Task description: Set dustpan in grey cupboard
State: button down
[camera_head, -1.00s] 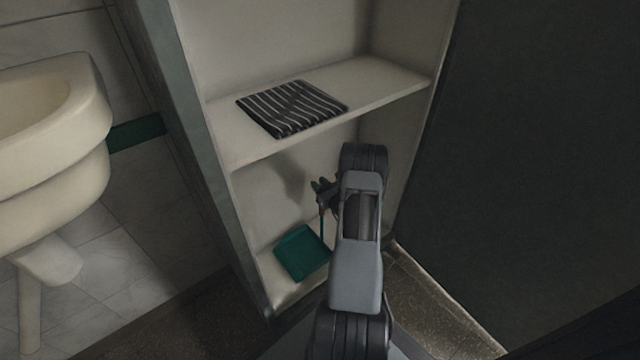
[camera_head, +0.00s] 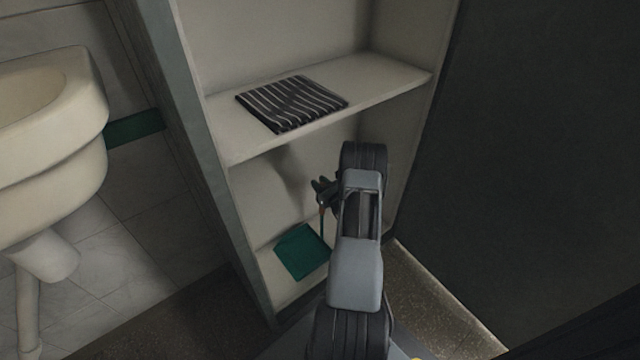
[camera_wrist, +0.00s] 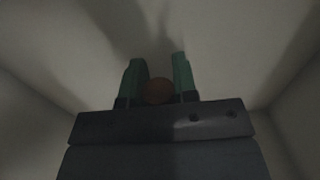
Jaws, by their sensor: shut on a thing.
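The dustpan (camera_head: 303,252) has a green pan and a thin upright handle. Its pan is inside the lower compartment of the grey cupboard (camera_head: 213,158), over the bottom board. I cannot tell whether it touches the board. My gripper (camera_head: 322,194) is inside the same compartment, below the shelf, and shut on the top of the handle. In the wrist view my gripper's green fingers (camera_wrist: 160,82) stand either side of the round brown handle end (camera_wrist: 159,91). My arm hides the right part of the compartment.
A folded striped cloth (camera_head: 291,103) lies on the shelf (camera_head: 390,88) above my gripper. A dark door-like panel (camera_head: 530,150) stands to the right. A cream washbasin (camera_head: 50,150) is at the left. The cupboard's side walls are close around my arm.

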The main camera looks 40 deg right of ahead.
jog(key=c, duration=0.8)
grip_release()
jog(key=shift+f, duration=0.1)
jog(key=shift+s, duration=0.1)
jog(key=s+a+p, duration=0.1)
jog(key=s+p, duration=0.3)
jog(key=s, duration=0.9)
jog(key=shift+s, duration=0.3)
